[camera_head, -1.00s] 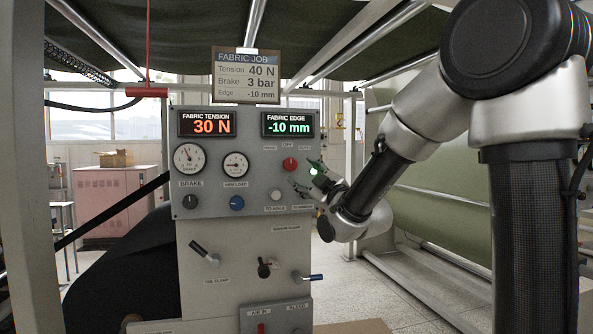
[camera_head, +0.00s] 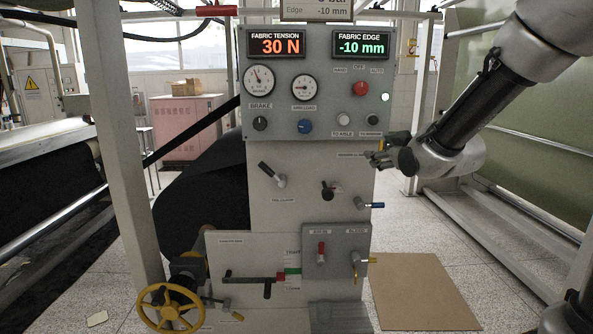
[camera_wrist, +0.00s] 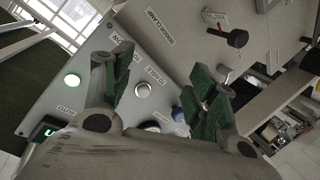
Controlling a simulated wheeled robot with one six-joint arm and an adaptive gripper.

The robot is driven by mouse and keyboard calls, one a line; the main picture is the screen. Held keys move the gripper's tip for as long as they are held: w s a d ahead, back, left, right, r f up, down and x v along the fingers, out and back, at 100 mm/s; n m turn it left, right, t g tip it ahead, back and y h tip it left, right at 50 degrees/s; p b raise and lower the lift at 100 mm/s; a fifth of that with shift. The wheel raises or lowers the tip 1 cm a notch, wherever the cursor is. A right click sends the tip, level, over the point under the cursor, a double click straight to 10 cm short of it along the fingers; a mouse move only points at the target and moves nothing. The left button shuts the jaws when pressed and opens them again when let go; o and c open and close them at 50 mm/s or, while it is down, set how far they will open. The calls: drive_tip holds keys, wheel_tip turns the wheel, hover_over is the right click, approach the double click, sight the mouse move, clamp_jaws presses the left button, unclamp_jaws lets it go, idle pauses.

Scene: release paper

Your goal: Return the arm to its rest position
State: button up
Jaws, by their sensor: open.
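My gripper (camera_head: 384,150) is at the right edge of the control panel (camera_head: 262,137) in the head view, beside the lower row of buttons. My arm reaches in from the upper right. In the wrist view my gripper (camera_wrist: 160,90) has its two green-padded fingers spread apart with nothing between them. The gripper seems apart from the panel, but the exact distance cannot be told.
A yellow handwheel (camera_head: 170,307) is at lower left. A brown board (camera_head: 425,290) lies on the floor. A green fabric roll (camera_head: 520,120) stands at right. Displays read 30 N (camera_head: 278,46) and -10 mm (camera_head: 361,46).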

drive_tip(key=s+d+f+m+g+h, duration=0.1)
drive_tip(key=s+d+f+m+g, duration=0.1)
drive_tip(key=s+d+f+g, duration=0.25)
drive_tip(key=s+d+f+m+g+h, duration=0.1)
drive_tip(key=s+f+m+g, duration=0.2)
drive_tip(key=s+f, duration=0.35)
drive_tip(key=s+d+r+m+g, duration=0.1)
drive_tip(key=s+d+r+m, duration=0.1)
drive_tip(key=s, duration=0.9)
drive_tip(key=s+d+r+m+g+h, duration=0.1)
drive_tip(key=s+d+r+m+g, duration=0.1)
drive_tip(key=s, duration=0.9)
wheel_tip(320, 180, up, 2)
drive_tip(key=shift+d+r, duration=0.1)
drive_tip(key=shift+d, duration=0.35)
